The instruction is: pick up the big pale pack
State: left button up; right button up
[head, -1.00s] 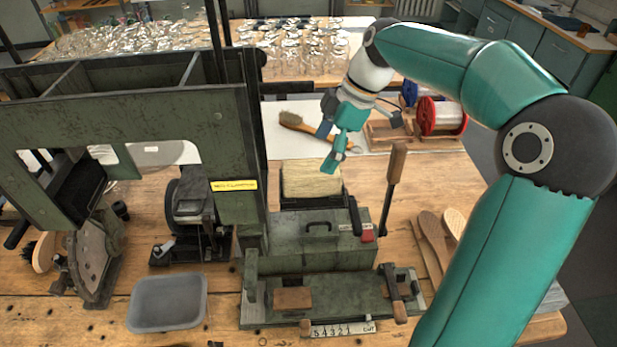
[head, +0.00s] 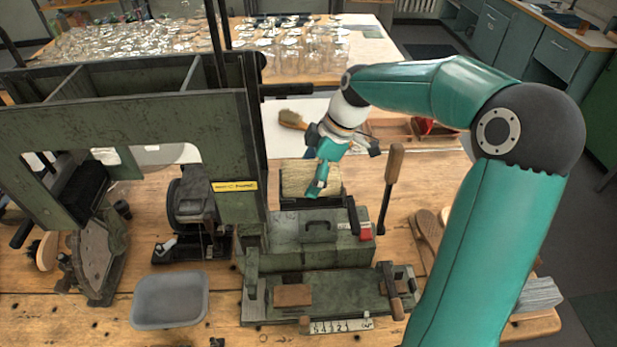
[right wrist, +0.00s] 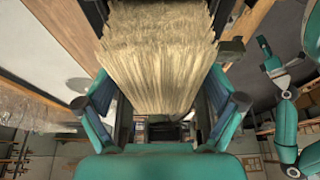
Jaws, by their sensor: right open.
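The big pale pack (head: 297,180) is a block of straw-coloured bristle in a dark holder, behind the green metal box. It fills the upper middle of the right wrist view (right wrist: 155,50), its loose fibre ends toward my gripper. My right gripper (head: 335,160) is open, above and partly in front of the pack in the head view. In the right wrist view its two fingers stand apart, on the left and right of the pack's lower end; I cannot tell if they touch it. A teal arm of mine with a small gripper end (right wrist: 275,62) shows at the right edge there; its jaws are unclear.
The green box (head: 320,228) with a handle and an upright wooden-handled lever (head: 392,165) stand close by. The tall green machine frame (head: 225,130) rises left of the pack. A brush (head: 291,119) lies behind. A grey plastic tray (head: 168,300) sits front left.

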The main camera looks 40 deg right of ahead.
jog(key=shift+f+b, duration=0.25)
jog(key=shift+b, duration=0.1)
dwell(0.3)
jog(key=c, duration=1.4)
jog(key=shift+r, duration=0.15)
